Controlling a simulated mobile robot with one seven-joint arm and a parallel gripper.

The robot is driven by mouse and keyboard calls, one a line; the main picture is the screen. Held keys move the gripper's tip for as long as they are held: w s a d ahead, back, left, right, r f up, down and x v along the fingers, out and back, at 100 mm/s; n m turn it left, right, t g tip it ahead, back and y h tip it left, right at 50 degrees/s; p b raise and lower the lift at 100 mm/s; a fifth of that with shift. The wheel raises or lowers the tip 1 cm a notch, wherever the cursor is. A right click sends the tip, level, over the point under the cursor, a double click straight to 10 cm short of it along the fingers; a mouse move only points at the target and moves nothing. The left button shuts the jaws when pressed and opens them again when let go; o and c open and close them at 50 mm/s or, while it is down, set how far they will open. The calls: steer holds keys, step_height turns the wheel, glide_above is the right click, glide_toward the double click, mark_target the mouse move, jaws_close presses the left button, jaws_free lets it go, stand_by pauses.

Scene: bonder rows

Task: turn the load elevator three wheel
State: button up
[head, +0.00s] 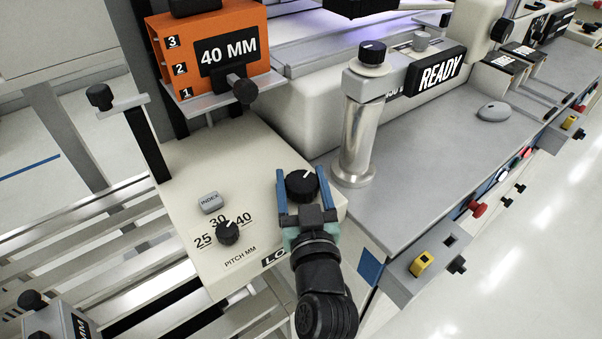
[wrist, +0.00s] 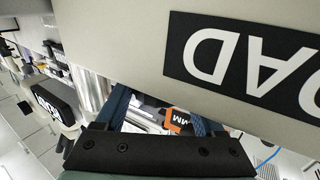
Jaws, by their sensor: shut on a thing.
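The wheel is a round black knob with a white pointer line (head: 301,184) on the cream loader panel (head: 190,165), near its right edge. My gripper (head: 302,177) reaches up from below in the head view, with its two blue fingers on either side of the knob. The fingers are shut on it. The pointer slants up to the right. In the wrist view the fingers (wrist: 160,112) show with a black palm plate below them; I cannot make out the knob there. The black label with large white letters (wrist: 245,62) shows close by, upside down.
A smaller pitch knob (head: 228,232) and a grey INDEX button (head: 209,203) sit left on the panel. Behind stands an orange magazine marked 40 MM (head: 215,50). A metal post (head: 357,140) with a black-topped knob stands close on the right, near the READY display (head: 437,70).

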steer(key=o, duration=1.4)
steer(key=shift+c, duration=0.2)
steer(key=s+d+b, duration=0.1)
steer(key=s, duration=1.2)
steer(key=shift+d, duration=0.4)
steer(key=shift+w, duration=0.1)
